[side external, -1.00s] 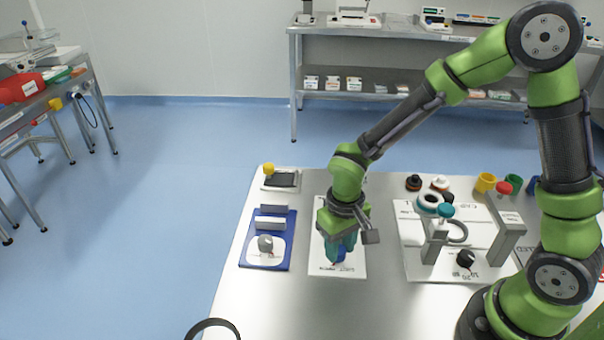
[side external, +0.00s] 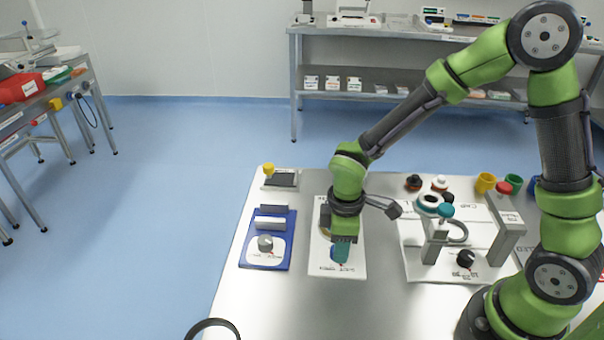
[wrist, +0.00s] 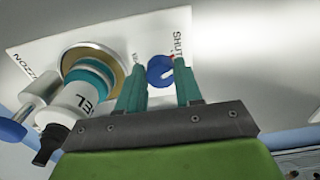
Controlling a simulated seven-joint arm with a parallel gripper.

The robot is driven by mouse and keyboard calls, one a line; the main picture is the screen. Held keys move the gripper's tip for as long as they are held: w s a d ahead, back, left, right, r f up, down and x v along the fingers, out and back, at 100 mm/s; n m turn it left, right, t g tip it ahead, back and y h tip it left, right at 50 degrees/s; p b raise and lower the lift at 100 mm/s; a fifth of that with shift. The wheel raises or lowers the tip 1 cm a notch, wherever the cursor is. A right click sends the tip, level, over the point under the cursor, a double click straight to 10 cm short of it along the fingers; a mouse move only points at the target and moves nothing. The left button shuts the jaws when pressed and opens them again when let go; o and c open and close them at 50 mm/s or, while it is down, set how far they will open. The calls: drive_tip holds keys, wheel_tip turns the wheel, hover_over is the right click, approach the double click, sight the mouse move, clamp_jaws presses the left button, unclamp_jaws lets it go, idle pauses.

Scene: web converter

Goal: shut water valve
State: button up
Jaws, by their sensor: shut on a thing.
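The water valve shows in the wrist view as a small round blue knob (wrist: 159,72) with a red mark, on a white board (wrist: 120,35) beside printed "SHUT" lettering. My gripper (wrist: 160,80) has its two teal fingers on either side of the knob, shut on it. In the side view, my gripper (side external: 341,258) points down at the near part of the white board (side external: 317,262) and hides most of the knob. A brass-rimmed round fitting (wrist: 112,58) with a white and teal cylinder (wrist: 85,97) stands left of the fingers in the wrist view.
A blue board (side external: 248,258) with a grey knob and two upright blocks lies to the left. To the right, another board (side external: 410,225) carries grey posts (side external: 507,238), a hose and a black knob (side external: 465,258). The table's front left is mostly clear.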

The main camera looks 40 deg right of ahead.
drive_tip(key=shift+n, duration=1.3)
drive_tip(key=o, duration=1)
drive_tip(key=shift+o, duration=0.2)
drive_tip(key=shift+r, duration=0.1)
wheel_tip(320, 180, up, 17)
drive_tip(key=shift+w, duration=0.1)
